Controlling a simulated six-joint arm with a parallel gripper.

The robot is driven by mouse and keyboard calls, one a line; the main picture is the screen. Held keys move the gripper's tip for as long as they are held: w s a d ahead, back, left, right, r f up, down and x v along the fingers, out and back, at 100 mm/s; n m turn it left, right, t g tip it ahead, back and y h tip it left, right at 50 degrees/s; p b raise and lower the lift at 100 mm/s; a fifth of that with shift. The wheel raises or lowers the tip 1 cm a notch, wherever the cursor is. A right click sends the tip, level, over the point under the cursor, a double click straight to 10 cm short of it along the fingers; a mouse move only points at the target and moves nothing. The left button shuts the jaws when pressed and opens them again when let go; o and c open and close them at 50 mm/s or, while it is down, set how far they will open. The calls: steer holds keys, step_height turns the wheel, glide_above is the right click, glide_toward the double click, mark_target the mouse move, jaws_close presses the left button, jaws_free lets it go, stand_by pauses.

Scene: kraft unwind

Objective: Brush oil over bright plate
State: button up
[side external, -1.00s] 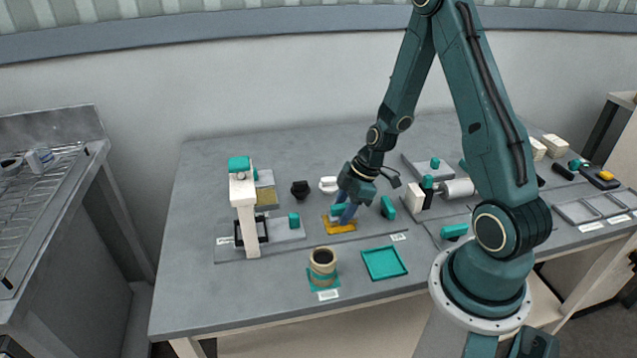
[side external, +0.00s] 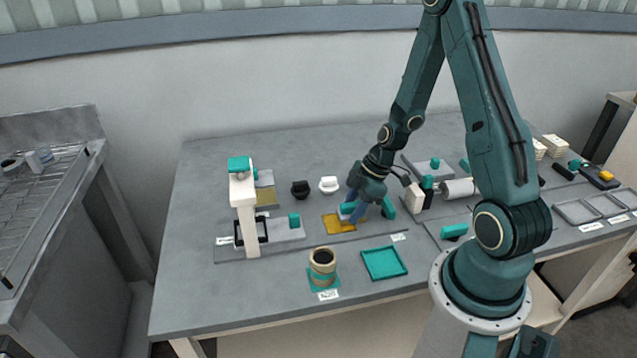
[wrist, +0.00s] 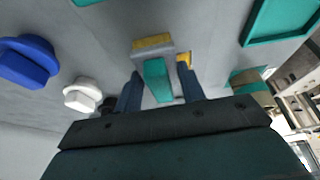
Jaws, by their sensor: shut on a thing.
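The bright plate (side external: 337,224) is a flat orange-yellow rectangle on the grey strip in the middle of the bench. My gripper (side external: 357,207) is at its right end, tilted. In the wrist view my gripper (wrist: 160,88) is shut on a brush. The brush has a teal handle (wrist: 157,78), a grey band and a yellow tip (wrist: 153,42). In the side view the brush (side external: 347,208) shows only partly, low by the plate's right end. I cannot tell whether its tip touches the plate.
A jar (side external: 323,262) on a teal base and a teal tray (side external: 384,263) stand in front. A white post fixture (side external: 244,210) stands left. Black (side external: 300,189) and white (side external: 329,185) knobs sit behind the plate. A white-and-grey roller (side external: 458,189) is to the right.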

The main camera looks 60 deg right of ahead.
steer(key=shift+a, duration=0.1)
stand_by(0.8)
steer(key=shift+w+a, duration=0.75)
steer(key=shift+w, duration=0.1)
steer(key=shift+a, duration=0.1)
steer(key=shift+w+a, duration=0.8)
steer(key=shift+w, duration=0.05)
steer(key=shift+w+a, duration=0.1)
steer(key=shift+w, duration=0.05)
steer(key=shift+w+a, duration=0.75)
steer(key=shift+s+d, duration=0.1)
steer(key=shift+s+d, duration=0.8)
steer(key=shift+s+d, duration=0.15)
